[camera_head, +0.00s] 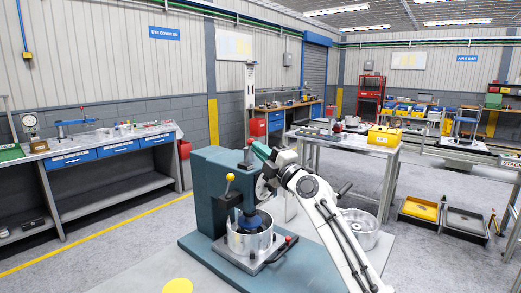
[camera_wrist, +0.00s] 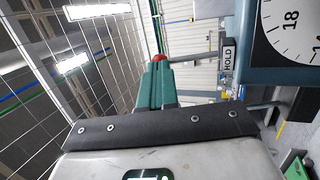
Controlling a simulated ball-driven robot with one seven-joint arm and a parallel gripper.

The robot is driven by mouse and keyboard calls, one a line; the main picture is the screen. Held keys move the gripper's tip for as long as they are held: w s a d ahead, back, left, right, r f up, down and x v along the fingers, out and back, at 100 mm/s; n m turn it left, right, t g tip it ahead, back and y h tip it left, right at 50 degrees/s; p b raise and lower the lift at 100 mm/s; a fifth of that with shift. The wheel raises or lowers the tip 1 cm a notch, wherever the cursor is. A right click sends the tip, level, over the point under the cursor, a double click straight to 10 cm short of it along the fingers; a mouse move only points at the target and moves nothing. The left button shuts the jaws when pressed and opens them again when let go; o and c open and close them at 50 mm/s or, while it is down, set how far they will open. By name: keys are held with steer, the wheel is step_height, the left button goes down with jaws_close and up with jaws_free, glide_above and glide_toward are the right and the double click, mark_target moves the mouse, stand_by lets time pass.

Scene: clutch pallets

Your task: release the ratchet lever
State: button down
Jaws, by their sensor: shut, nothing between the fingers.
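A teal press (camera_head: 222,165) stands on a base plate in the middle of the head view. A short lever with a red knob (camera_head: 250,141) rises at its top; I take it to be the ratchet lever. In the wrist view the red knob (camera_wrist: 159,58) shows just beyond the fingertips, with a grey rod to its right leading towards a HOLD plate (camera_wrist: 228,52). My gripper (camera_head: 258,148) has green fingers, also in the wrist view (camera_wrist: 155,75), shut together with nothing between them. Its tips are at or very near the knob; contact cannot be told.
A yellow-knobbed lever (camera_head: 229,178) stands at the press front, above a metal drum (camera_head: 250,240) on a plate. A large dial (camera_wrist: 290,30) sits on the press side. A workbench (camera_head: 100,150) is at left, a table with a yellow bin (camera_head: 384,136) behind right.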

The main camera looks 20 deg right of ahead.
steer(key=shift+r+p, duration=0.2)
steer(key=shift+p, duration=0.1)
steer(key=w+g+h, duration=0.1)
steer(key=g, duration=0.1)
steer(key=w+a+r+g+p, duration=0.1)
steer(key=g, duration=0.1)
steer(key=w+a+r+n+g+h+p, duration=0.1)
steer(key=g, duration=0.1)
steer(key=shift+w+a+r+h, duration=0.15)
steer(key=shift+r+h, duration=0.05)
steer(key=shift+h, duration=0.1)
steer(key=shift+w+a, duration=0.25)
steer(key=shift+a+r, duration=0.1)
stand_by(0.7)
